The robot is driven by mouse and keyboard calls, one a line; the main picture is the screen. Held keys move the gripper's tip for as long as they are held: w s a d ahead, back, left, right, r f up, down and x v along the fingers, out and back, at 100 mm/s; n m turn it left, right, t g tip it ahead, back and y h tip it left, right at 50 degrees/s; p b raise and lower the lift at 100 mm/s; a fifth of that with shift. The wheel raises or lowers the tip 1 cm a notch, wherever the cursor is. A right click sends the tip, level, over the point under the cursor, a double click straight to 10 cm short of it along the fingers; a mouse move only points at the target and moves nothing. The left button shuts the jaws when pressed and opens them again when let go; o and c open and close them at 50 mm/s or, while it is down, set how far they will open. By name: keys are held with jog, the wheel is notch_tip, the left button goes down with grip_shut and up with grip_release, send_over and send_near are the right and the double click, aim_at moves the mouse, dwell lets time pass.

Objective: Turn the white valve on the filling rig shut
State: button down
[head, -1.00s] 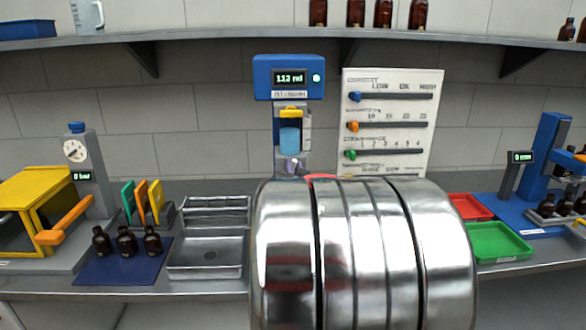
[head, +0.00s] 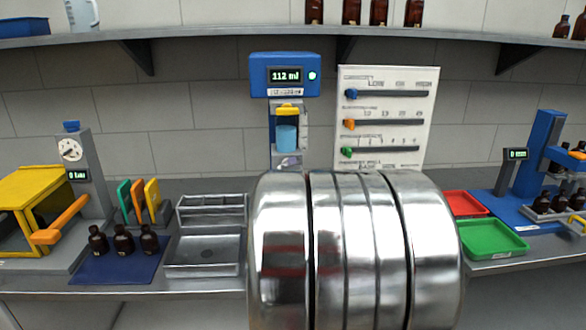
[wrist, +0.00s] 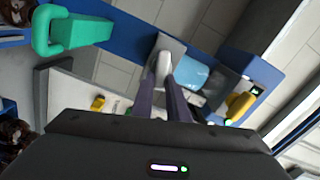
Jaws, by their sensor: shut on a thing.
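The filling rig (head: 285,75) stands at the back middle in the head view, with a blue top and a lit display reading 112 ml. A light-blue cylinder (head: 286,137) sits below a yellow part; the cylinder also shows in the wrist view (wrist: 195,76). In the wrist view the white valve (wrist: 163,64) stands in front of a grey plate. My gripper (wrist: 163,84) is shut on the white valve, its two dark fingers on either side of it. In the head view my arm hides the rig's foot, and the valve and fingers are not clear there.
A white panel (head: 420,110) with coloured sliders stands close right of the rig. Metal trays (head: 205,270) and several amber bottles are to the left. Red (head: 465,203) and green (head: 493,239) trays lie to the right. A shelf runs above.

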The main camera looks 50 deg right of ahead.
jog(key=shift+s+f+m, duration=0.1)
jog(key=shift+f+m, duration=0.1)
jog(key=shift+m, duration=0.65)
jog(key=shift+f+m, duration=0.2)
jog(key=shift+m, duration=0.65)
jog(key=shift+d, duration=0.1)
jog(key=c, duration=1.7)
grip_release()
